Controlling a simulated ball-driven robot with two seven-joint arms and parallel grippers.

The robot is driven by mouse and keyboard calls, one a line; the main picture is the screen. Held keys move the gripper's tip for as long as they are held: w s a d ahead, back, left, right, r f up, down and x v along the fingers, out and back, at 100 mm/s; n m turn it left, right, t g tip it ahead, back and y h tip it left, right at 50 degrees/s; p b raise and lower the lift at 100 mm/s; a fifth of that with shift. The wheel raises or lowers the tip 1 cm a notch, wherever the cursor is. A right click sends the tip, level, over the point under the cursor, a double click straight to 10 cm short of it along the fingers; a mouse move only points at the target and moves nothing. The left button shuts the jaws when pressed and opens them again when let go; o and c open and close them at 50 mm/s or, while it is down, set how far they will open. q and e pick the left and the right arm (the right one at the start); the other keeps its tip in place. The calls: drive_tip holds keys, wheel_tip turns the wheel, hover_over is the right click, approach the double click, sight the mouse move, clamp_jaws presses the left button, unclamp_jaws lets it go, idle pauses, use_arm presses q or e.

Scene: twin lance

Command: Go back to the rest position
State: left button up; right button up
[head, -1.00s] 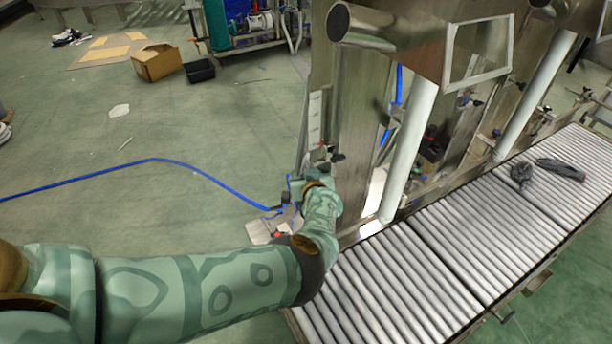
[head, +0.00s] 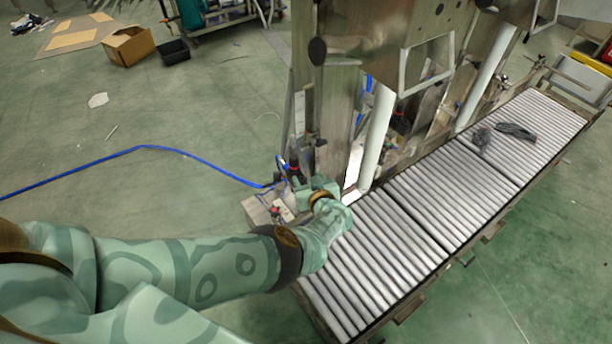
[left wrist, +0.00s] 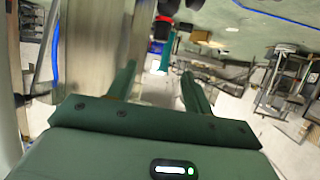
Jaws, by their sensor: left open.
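My left arm reaches in from the left in the head view. Its gripper (head: 308,178) is beside the steel machine frame (head: 335,95), near the left end of the roller conveyor. In the left wrist view the two green fingers of the left gripper (left wrist: 160,82) stand apart with nothing between them. A steel post (left wrist: 95,50) rises close beside the left finger there; I cannot tell whether they touch. My right gripper is in neither view.
The roller conveyor (head: 420,215) runs along the frame, with dark crumpled items (head: 515,132) on its far part. White cylinders (head: 377,135) stand over its edge. A blue hose (head: 140,148) crosses the floor. A cardboard box (head: 128,46) stands farther back. Open floor lies to the left.

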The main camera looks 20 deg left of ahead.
use_arm(q)
drive_tip(key=shift+s+d, duration=0.1)
drive_tip(key=shift+s, duration=0.05)
idle(0.4)
wheel_tip(320, 180, down, 6)
drive_tip(key=d+m+t+h, duration=0.1)
drive_tip(key=d+m+h, duration=0.15)
drive_tip(key=h, duration=0.35)
drive_tip(key=s+a+f+m+g+h, duration=0.1)
drive_tip(key=s+f+m+g+h, duration=0.15)
drive_tip(key=s+f, duration=0.65)
drive_tip(key=s+f+m+g+h, duration=0.1)
drive_tip(key=s+f+m+g, duration=0.35)
drive_tip(key=s, duration=0.95)
drive_tip(key=s+a+f+m+g, duration=0.1)
drive_tip(key=s+f, duration=0.1)
drive_tip(key=s, duration=1)
drive_tip(key=s+a+f+m+g, duration=0.1)
drive_tip(key=s+f, duration=0.1)
drive_tip(key=s, duration=1)
drive_tip(key=s+a+f+m+g+p, duration=0.1)
drive_tip(key=s+f+g, duration=0.1)
drive_tip(key=s, duration=1)
drive_tip(key=shift+s+a, duration=0.35)
drive_tip(key=shift+s, duration=0.05)
